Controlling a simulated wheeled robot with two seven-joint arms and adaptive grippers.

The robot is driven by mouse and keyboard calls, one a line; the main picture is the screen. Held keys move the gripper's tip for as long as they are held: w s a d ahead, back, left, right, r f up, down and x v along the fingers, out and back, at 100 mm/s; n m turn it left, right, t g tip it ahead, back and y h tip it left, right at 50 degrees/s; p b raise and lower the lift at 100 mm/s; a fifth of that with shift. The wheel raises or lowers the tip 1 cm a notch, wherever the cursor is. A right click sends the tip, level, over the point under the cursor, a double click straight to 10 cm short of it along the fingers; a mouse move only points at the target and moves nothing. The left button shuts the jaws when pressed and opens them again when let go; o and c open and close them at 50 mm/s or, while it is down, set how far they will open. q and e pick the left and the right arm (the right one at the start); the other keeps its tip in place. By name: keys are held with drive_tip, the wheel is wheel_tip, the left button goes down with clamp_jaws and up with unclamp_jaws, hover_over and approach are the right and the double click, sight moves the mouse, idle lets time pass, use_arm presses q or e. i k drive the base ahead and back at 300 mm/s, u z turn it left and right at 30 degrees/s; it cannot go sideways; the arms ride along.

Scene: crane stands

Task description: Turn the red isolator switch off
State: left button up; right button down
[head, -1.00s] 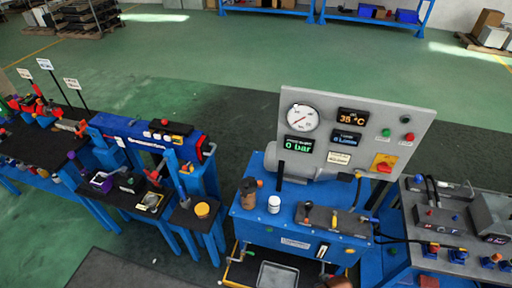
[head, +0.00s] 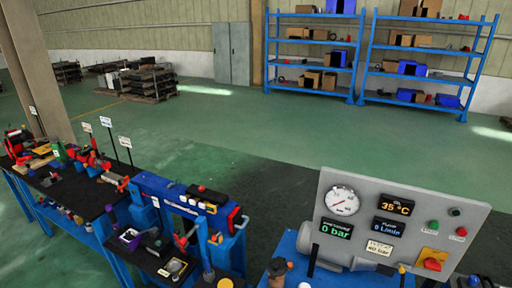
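The red isolator switch (head: 432,265) sits on a yellow plate at the lower right of the grey gauge panel (head: 350,182) in the head view. The knob's exact angle is too small to tell. The panel carries a round gauge (head: 341,201), a 35 °C display (head: 396,204), a 0 bar display (head: 337,229) and a 0 L/min display (head: 390,228). A green button (head: 433,225) and a red button (head: 461,231) are above the switch. Neither of my grippers is in view.
The panel stands on a blue bench (head: 287,245), cut off by the lower edge. A blue press-like frame (head: 190,197) and a dark-topped workbench (head: 75,195) stand to the left. Blue shelves (head: 361,70) with boxes are at the back. Green floor (head: 270,130) between is open.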

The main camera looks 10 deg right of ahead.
sight(430, 263)
drive_tip(key=z, duration=1.8)
drive_tip(key=k, duration=0.2)
drive_tip(key=u, duration=0.05)
